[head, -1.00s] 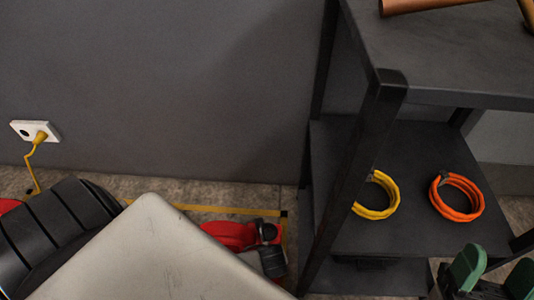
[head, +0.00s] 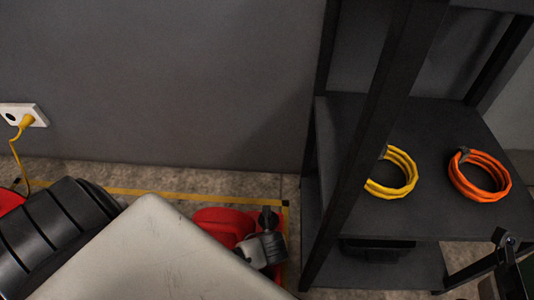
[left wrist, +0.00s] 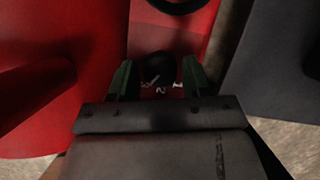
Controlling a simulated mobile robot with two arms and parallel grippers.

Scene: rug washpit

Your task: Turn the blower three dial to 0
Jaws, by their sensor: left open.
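A black round dial (left wrist: 161,67) sits on a red blower panel (left wrist: 165,32) in the left wrist view, with small white marks along its near edge. The marks are too small and dark to read surely. My left gripper (left wrist: 157,80) is open, its green fingers on either side of the dial; I cannot tell if they touch it. In the head view a red blower (head: 217,222) is partly hidden behind my arm. Its dial cannot be made out there. Part of my right gripper (head: 527,270) shows at the lower right edge.
A dark shelf (head: 440,220) stands on the right, holding a yellow cable coil (head: 390,174) and an orange one (head: 480,176). A wall socket (head: 24,116) with a yellow plug is at left. Another red body (left wrist: 35,75) lies close left of my gripper.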

